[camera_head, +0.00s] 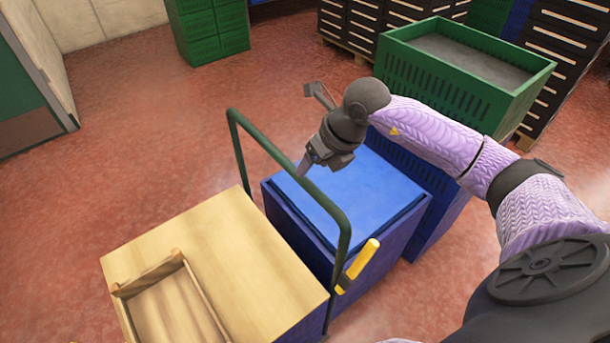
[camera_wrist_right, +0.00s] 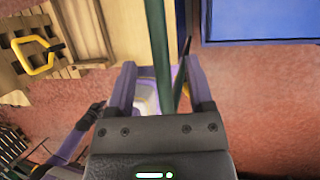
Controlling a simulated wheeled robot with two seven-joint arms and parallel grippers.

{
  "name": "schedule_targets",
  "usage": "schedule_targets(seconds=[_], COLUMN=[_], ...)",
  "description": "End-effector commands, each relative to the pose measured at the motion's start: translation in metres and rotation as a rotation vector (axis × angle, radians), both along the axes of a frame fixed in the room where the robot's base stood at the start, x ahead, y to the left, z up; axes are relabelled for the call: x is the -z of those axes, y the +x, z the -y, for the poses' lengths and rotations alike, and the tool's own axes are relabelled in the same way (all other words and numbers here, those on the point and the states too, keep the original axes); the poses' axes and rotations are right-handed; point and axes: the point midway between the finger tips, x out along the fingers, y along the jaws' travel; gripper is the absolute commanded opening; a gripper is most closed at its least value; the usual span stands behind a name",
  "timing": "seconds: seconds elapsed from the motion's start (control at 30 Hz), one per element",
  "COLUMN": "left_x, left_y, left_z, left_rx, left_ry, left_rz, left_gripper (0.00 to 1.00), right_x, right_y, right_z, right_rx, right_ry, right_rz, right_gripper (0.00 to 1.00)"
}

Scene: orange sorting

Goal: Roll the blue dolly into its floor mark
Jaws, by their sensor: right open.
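The dolly's dark green push handle (camera_head: 290,163) arches up between a wooden bench and a blue box (camera_head: 365,190) with a flat blue top. The blue top also shows in the right wrist view (camera_wrist_right: 265,22). I cannot make out the dolly's deck or wheels. My right gripper (camera_head: 301,170) is at the handle's top bar, pointing down. In the right wrist view the green bar (camera_wrist_right: 160,50) runs between the spread fingers of the gripper (camera_wrist_right: 160,85), with gaps beside it. My left gripper is not in view. No floor mark shows.
The wooden bench (camera_head: 225,262) stands close to the handle at the lower left. A yellow grip (camera_head: 358,262) is by the handle's near post. A green crate (camera_head: 455,85) stands behind the blue box. Red floor (camera_head: 150,130) is open at the left and back.

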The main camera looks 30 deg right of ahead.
Motion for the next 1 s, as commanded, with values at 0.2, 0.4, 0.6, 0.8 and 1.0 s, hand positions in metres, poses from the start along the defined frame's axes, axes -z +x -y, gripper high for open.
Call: schedule_targets(seconds=[0.2,0.4,0.6,0.8,1.0], left_x=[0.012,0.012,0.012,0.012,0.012], left_y=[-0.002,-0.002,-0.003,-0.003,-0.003], left_z=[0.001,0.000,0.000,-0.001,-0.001], left_rx=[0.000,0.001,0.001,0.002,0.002], left_ry=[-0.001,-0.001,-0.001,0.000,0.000], left_rz=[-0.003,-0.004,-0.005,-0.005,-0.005], left_gripper=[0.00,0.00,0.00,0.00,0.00], right_x=[0.039,0.044,0.043,0.043,0.043], right_y=[0.015,0.018,0.018,0.017,0.017], right_z=[-0.009,-0.011,-0.011,-0.011,-0.011], right_rx=[0.000,-0.002,-0.002,-0.003,-0.003], right_ry=[0.005,0.003,0.003,0.004,0.004], right_rz=[0.000,0.002,0.002,0.001,0.001], right_gripper=[0.67,0.67,0.52,0.10,0.00])
